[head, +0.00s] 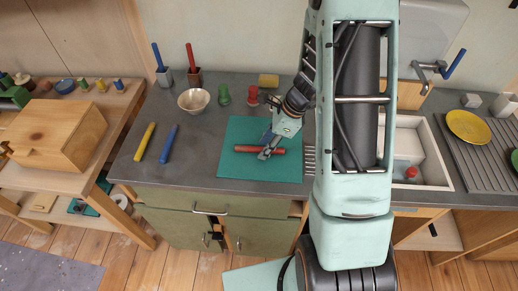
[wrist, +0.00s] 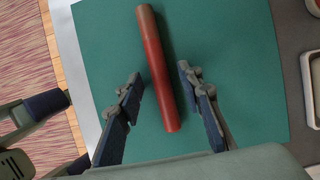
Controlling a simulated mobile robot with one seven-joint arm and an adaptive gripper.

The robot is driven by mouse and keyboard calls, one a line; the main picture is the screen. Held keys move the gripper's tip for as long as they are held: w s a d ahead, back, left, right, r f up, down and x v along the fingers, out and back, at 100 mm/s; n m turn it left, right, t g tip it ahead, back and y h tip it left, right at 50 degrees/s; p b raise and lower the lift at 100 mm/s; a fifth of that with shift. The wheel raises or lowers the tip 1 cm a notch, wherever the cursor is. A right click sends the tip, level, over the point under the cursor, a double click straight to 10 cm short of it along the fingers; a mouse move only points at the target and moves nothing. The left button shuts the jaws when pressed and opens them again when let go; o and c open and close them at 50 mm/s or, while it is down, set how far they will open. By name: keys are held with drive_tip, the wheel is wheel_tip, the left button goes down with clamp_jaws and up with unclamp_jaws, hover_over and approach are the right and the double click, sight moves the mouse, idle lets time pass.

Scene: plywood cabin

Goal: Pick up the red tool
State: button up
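A red tool, a plain rod (head: 244,148), lies on the green mat (head: 238,170) on the grey counter. In the wrist view the red tool (wrist: 158,75) runs lengthwise between the fingers, and its far end is browner. My gripper (head: 267,147) is over the mat at the red tool and hides part of it in the head view. In the wrist view my gripper (wrist: 160,74) is open, one finger on each side of the tool with gaps showing. Whether the fingertips reach down to the mat is unclear.
A yellow tool (head: 145,142) and a blue tool (head: 169,144) lie left of the mat. A sink (head: 432,165) is right.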

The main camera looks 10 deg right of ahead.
drive_tip(key=shift+f, duration=0.15)
idle(0.3)
drive_tip(key=shift+c, duration=0.4)
clamp_jaws()
